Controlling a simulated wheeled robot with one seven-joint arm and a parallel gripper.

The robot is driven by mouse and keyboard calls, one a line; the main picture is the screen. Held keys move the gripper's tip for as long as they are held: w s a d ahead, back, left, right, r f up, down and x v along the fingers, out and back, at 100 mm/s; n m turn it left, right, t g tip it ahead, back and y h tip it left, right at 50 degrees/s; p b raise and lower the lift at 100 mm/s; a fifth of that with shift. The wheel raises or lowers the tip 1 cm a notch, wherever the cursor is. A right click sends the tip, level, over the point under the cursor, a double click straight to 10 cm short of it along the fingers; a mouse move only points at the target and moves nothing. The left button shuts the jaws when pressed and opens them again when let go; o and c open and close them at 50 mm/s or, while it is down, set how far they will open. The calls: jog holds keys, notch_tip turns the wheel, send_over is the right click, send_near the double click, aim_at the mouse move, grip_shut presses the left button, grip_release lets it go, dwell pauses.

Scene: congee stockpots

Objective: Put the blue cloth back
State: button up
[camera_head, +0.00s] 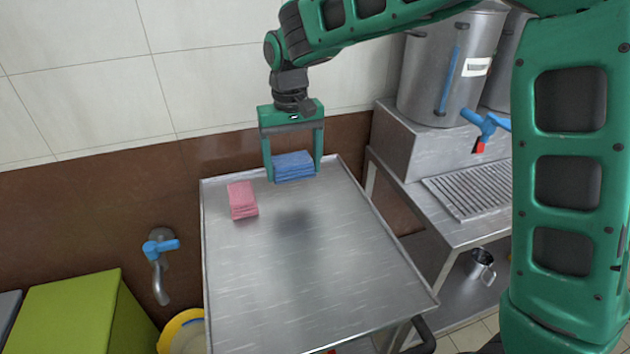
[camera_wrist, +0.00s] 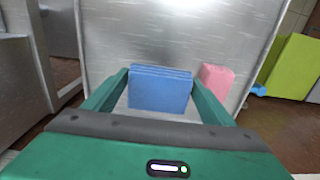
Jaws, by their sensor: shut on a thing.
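The blue cloth (camera_head: 294,167) is a folded stack held between the two fingers of my gripper (camera_head: 294,172), near the back edge of the steel tray top (camera_head: 310,265). It also shows in the wrist view (camera_wrist: 160,90), with a finger against each side. My gripper (camera_wrist: 160,95) is shut on it and points down. A shadow lies on the tray in front of the cloth, so it seems to be above the surface; the exact height is hard to tell. A folded pink cloth (camera_head: 242,199) lies on the tray to the left, apart from my gripper.
A steel counter (camera_head: 430,215) with a drain grate (camera_head: 475,188) and a large stockpot (camera_head: 450,65) stands to the right. A metal cup (camera_head: 480,265) is on its lower shelf. A green box (camera_head: 75,315) and a wall tap (camera_head: 160,250) are at left. The tray's front is clear.

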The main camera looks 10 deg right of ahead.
send_over(316, 192)
notch_tip(316, 192, down, 4)
jog(key=shift+f, duration=1.95)
jog(key=shift+f, duration=0.1)
jog(key=o, duration=1)
notch_tip(316, 192, up, 12)
jog(key=shift+r, duration=0.1)
